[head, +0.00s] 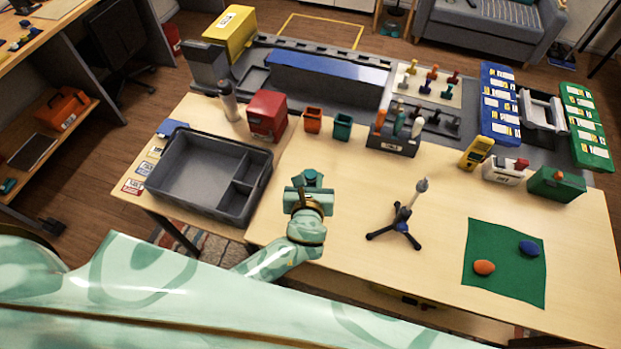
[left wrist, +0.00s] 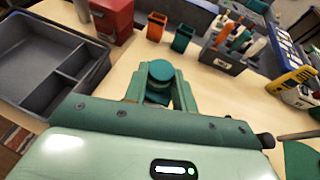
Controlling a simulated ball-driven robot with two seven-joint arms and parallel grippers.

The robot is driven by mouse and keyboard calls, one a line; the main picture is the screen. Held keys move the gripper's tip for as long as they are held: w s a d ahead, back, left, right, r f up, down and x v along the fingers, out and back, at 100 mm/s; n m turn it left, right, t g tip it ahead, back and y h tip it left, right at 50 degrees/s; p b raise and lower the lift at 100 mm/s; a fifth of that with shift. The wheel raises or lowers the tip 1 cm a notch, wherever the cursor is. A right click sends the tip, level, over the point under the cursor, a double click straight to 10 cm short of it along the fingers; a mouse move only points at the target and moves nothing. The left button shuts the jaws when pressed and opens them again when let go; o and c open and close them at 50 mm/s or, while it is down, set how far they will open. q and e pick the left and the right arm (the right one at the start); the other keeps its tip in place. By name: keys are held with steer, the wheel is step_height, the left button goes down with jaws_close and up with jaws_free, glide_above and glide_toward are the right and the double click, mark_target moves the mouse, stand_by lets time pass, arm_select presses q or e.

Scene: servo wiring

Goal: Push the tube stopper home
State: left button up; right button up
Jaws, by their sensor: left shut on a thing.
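A dark tripod stand (head: 400,228) stands on the table to the right, apart from the gripper. It holds a pale tube (head: 414,198) with a grey-white top (head: 422,185); I cannot tell how far any stopper sits in it. My right gripper is not in view.
A grey divided tray (head: 190,160) lies left of the gripper. Behind are a red box (head: 267,115), an orange cup (head: 312,120), a green cup (head: 342,126) and a grey tool holder (head: 392,140). A green mat (head: 505,285) lies right. Table around the tripod is clear.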

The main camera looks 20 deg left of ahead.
arm_select(q)
steer(key=shift+f+b, duration=0.5)
steer(key=shift+f, duration=0.25)
steer(key=o, duration=1.1)
